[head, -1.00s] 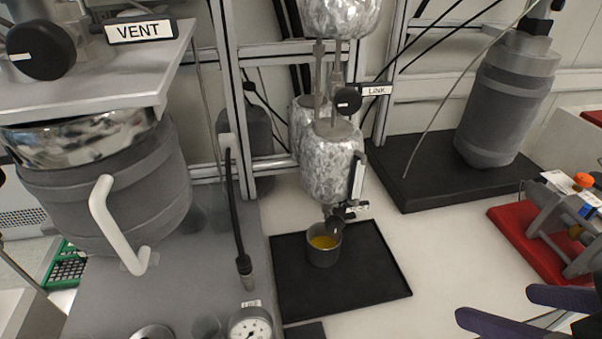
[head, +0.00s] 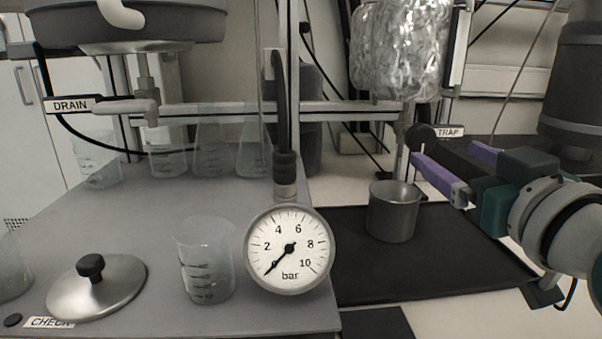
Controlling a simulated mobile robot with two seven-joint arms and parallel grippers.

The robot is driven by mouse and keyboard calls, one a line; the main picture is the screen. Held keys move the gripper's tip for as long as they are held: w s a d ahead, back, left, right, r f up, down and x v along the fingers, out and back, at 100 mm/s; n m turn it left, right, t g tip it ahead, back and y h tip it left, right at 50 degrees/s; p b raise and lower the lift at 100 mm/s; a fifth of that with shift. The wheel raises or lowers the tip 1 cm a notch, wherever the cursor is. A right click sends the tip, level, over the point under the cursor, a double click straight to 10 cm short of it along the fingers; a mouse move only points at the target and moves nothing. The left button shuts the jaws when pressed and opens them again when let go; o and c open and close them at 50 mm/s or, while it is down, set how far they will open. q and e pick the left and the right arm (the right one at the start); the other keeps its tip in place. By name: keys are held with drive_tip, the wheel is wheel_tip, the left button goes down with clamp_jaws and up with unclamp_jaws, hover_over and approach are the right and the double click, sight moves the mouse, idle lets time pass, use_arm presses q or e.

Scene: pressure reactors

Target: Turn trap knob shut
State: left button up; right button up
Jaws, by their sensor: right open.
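The trap knob (head: 421,137) is a round black knob below the silver, foil-like vessel (head: 399,50). The white TRAP label (head: 450,131) is just to its right. A dark grey metal cup (head: 393,212) stands upright below, on a black tray (head: 455,262). My right gripper (head: 446,152) comes in from the right, its two purple fingers spread apart with nothing held. The nearer fingertip is just below the knob in the picture; I cannot tell whether it touches. My left gripper is not in view.
A pressure gauge (head: 290,249) reading about zero stands left of the tray. A glass beaker (head: 205,260), a steel lid (head: 96,285) and several more beakers are on the grey bench (head: 150,225). A dark cylinder (head: 580,85) is at the far right.

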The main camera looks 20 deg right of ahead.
sight(424, 141)
drive_tip(key=x, duration=1)
drive_tip(key=shift+d+b, duration=0.1)
drive_tip(key=shift+b, duration=0.3)
clamp_jaws()
